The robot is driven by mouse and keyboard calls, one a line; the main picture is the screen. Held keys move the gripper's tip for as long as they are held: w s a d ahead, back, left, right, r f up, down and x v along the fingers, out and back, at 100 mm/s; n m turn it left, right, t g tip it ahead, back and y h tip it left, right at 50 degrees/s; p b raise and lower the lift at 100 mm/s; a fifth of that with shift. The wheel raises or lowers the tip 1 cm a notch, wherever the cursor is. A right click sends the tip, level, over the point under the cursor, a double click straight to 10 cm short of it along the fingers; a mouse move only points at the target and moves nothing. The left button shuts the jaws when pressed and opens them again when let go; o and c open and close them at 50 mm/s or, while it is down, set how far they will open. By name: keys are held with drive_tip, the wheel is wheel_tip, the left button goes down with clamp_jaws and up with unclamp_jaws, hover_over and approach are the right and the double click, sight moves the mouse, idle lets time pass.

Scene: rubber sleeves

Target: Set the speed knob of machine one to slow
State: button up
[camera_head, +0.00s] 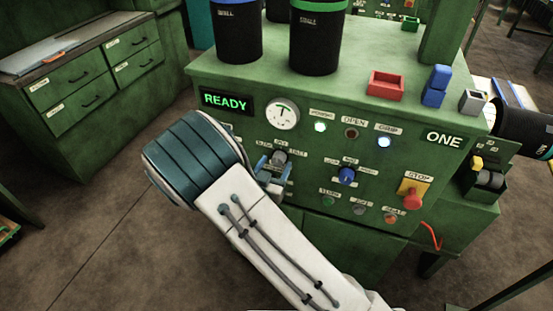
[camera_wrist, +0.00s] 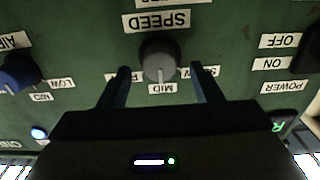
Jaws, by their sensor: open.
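The grey speed knob (camera_wrist: 159,58) sits on the green front panel of machine one, beside a SPEED label (camera_wrist: 156,21). Its pale pointer line is toward the MID label (camera_wrist: 162,88). Labels on either side of the knob are partly hidden by my fingers. My gripper (camera_wrist: 159,71) is open, one finger on each side of the knob, with visible gaps between them and it. In the head view the knob (camera_head: 280,156) shows just above my blue fingers (camera_head: 271,177); my arm covers the panel to the lower left.
A blue air knob (camera_head: 347,176), a red stop button (camera_head: 412,198) and several small buttons are on the same panel. The READY display (camera_head: 226,101) and a gauge (camera_head: 282,114) are above.

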drive_tip(key=shift+x, duration=1.1)
drive_tip(key=c, duration=1)
drive_tip(key=shift+n, duration=0.3)
drive_tip(key=n, duration=0.4)
drive_tip(key=shift+a+p, duration=0.1)
drive_tip(key=shift+p, duration=0.2)
drive_tip(key=n+p, duration=0.1)
drive_tip(key=n, duration=0.4)
drive_tip(key=shift+a, duration=0.1)
drive_tip(key=shift+f+n, duration=0.1)
drive_tip(key=shift+n, duration=0.2)
